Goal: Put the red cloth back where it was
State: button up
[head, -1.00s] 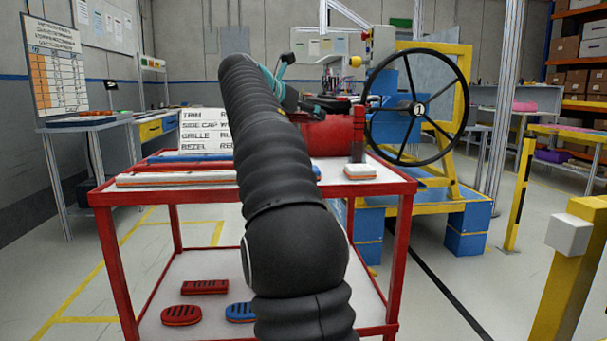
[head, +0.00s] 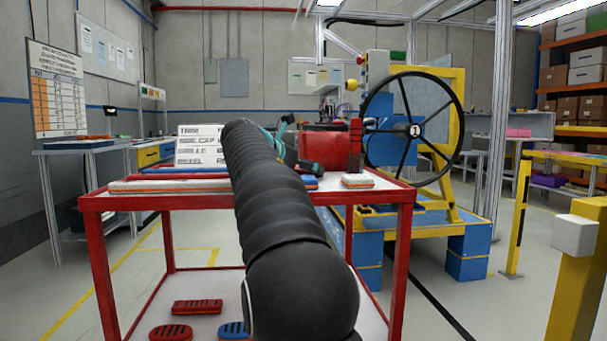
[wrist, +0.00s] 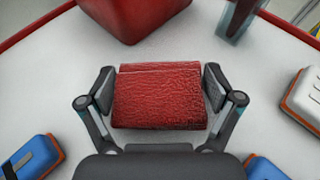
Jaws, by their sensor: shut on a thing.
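The red cloth (wrist: 160,98) is a folded, textured red pad in the middle of the wrist view. My gripper (wrist: 158,88) has one finger on each side of it and is shut on it. The cloth is over or on the white top of the red cart (wrist: 248,110); I cannot tell whether it touches the surface. In the head view my gripper (head: 311,167) is low over the cart top, in front of a red box (head: 324,141). My arm hides part of the cart top there, and the cloth cannot be made out.
The red box (wrist: 133,15) stands just beyond the cloth. An orange-and-white block (wrist: 302,97) is at right and a blue block (wrist: 30,157) at lower left. A dark post (head: 355,145) stands right of the box. A steering wheel rig (head: 412,130) is behind the cart (head: 408,197).

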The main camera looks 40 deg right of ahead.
jog(key=o, duration=0.8)
jog(key=shift+o, duration=0.2)
jog(key=shift+r, duration=0.15)
jog(key=p+v, duration=0.2)
jog(key=v, duration=1)
jog(key=shift+a, duration=0.1)
